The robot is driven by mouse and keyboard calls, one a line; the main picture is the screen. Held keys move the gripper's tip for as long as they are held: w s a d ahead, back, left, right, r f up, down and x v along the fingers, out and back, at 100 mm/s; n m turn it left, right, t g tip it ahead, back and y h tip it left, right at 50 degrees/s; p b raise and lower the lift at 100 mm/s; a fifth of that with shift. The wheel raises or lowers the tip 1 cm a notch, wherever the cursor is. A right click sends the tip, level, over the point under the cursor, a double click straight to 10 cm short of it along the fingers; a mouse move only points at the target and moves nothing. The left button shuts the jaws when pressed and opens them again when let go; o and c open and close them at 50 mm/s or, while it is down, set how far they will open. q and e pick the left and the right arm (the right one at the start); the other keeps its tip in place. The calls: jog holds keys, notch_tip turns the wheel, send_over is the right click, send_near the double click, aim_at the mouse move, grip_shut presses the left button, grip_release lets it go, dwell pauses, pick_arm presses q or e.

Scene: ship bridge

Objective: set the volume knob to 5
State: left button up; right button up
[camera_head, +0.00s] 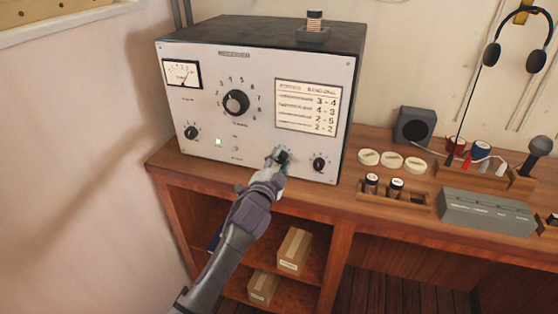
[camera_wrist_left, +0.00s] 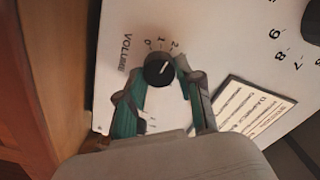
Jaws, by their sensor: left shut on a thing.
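The volume knob (camera_wrist_left: 159,70) is a round black knob with a white pointer line, on the light panel of the radio (camera_head: 222,78). The printed word VOLUME and small numbers 0, 1 and 2 show around it in the left wrist view. The pointer is on the side past the 2; its exact reading is unclear. My left gripper (camera_wrist_left: 160,90) is shut on the knob, one finger at each side. Some scale numbers are hidden by the fingers. My right gripper is not in view.
Another small knob (camera_head: 319,163) sits just right of the gripper. A larger dial (camera_head: 236,103) and a number card (camera_head: 308,107) are above. Round white discs (camera_head: 391,160) and a speaker (camera_head: 414,126) stand on the desk at right.

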pick_arm(q)
jog(key=m, duration=0.5)
jog(key=shift+m+p, duration=0.3)
jog(key=shift+m, duration=0.1)
jog(key=m, duration=0.4)
jog(key=shift+f+p, duration=0.15)
jog(key=shift+p, duration=0.2)
jog(key=m+p, duration=0.1)
jog(key=m, duration=0.4)
jog(key=shift+m, duration=0.4)
jog(key=shift+f+m+p, duration=0.15)
jog(key=shift+m+p, duration=0.5)
jog(key=shift+m, duration=1.15)
jog(key=o, duration=1.1)
jog(key=shift+o, duration=0.2)
jog(key=v, duration=1.2)
